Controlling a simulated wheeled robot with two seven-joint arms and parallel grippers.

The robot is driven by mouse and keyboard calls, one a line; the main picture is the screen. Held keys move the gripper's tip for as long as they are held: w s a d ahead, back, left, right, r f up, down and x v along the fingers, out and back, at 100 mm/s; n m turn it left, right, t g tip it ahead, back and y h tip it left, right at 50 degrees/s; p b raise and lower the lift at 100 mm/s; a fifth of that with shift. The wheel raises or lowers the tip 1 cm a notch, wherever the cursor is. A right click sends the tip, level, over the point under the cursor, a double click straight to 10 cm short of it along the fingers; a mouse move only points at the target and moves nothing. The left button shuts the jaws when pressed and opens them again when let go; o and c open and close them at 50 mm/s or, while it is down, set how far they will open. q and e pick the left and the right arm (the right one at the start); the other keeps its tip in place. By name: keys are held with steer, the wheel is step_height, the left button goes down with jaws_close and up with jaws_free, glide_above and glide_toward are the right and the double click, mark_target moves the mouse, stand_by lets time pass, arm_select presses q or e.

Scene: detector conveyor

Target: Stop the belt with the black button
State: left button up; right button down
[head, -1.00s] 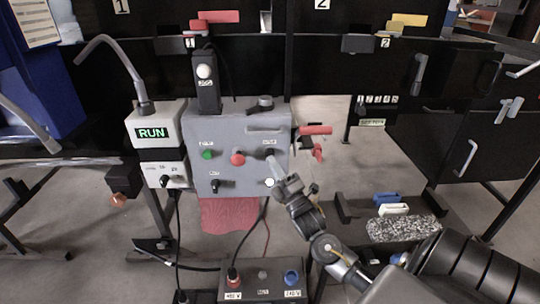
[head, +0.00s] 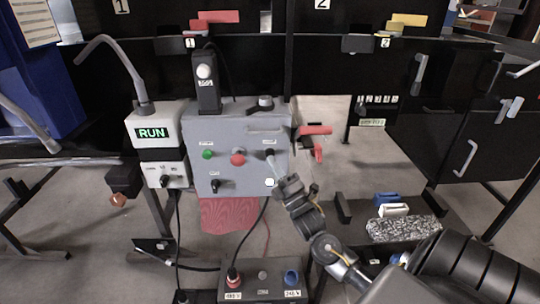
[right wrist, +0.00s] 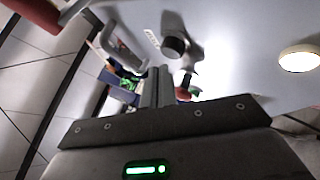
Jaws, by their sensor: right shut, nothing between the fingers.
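The grey control panel (head: 237,176) carries a green button (head: 208,154), a red button (head: 238,158) and, at its right, the black button (head: 269,152). My right gripper (head: 271,158) reaches up to the panel from the lower right, with its fingers shut and empty. Its fingertips are right at the black button and partly cover it. In the right wrist view, a black round knob-like part (right wrist: 173,46) stands out just beyond the fingertips (right wrist: 161,72). I cannot tell whether they touch. The display (head: 153,133) reads RUN in green. My left gripper is not in view.
A round white lamp (head: 270,183) sits low on the panel near my gripper. A dark box with red and blue plugs (head: 262,285) stands below.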

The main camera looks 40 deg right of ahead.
steer(key=shift+w+d, duration=0.1)
steer(key=shift+w, duration=0.05)
steer(key=shift+w+d, duration=0.15)
steer(key=shift+w, duration=0.05)
stand_by(0.3)
steer(key=shift+w+d, duration=0.3)
steer(key=shift+w, duration=0.05)
stand_by(0.8)
stand_by(0.4)
steer(key=shift+s+a, duration=0.1)
steer(key=shift+s+a+p, duration=0.45)
steer(key=shift+s+p, duration=0.05)
steer(key=shift+s, duration=0.15)
